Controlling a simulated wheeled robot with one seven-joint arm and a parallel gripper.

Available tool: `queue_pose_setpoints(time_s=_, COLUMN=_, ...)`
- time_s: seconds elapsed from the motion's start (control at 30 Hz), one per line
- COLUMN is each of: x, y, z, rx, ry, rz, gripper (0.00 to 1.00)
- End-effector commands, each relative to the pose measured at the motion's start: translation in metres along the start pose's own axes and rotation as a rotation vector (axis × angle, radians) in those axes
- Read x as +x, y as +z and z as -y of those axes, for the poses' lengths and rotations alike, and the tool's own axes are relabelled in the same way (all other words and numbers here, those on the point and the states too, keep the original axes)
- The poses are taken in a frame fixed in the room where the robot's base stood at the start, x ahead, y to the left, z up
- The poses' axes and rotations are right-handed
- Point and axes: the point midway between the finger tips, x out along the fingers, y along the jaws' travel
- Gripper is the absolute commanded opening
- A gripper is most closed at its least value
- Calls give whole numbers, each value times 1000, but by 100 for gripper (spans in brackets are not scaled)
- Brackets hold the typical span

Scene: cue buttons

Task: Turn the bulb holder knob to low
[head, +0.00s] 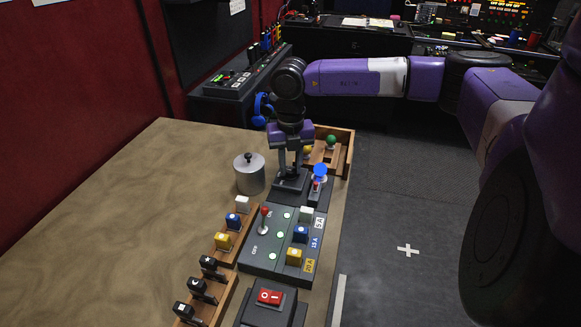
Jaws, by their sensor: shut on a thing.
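My gripper (290,168) points straight down and is shut on a small part on top of a dark box (290,184), which I take to be the bulb holder knob. The fingers hide the knob, so I cannot see which way it points or its markings. A blue bulb (320,171) stands upright just right of the gripper, above a dark holder (318,190).
A wooden tray (348,152) with a green ball-like bulb (331,141) lies behind the gripper. A metal canister (249,174) stands close on the left. In front are a panel with a red-tipped lever (264,220) and a red rocker switch (270,297). The table's left side is clear.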

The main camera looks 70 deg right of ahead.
Motion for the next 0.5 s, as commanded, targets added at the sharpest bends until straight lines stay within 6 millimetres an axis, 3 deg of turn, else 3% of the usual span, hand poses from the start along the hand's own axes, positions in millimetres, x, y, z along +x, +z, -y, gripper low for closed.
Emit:
queue_pose_setpoints(time_s=0.4, x=-1, y=2, z=0, rx=6, ry=1, rz=5, gripper=0)
queue_pose_setpoints(time_s=0.43, x=-1, y=2, z=0, rx=5, ry=2, rz=5, gripper=32)
queue_pose_setpoints(time_s=0.5, x=-1, y=2, z=0, rx=5, ry=1, rz=4, gripper=46)
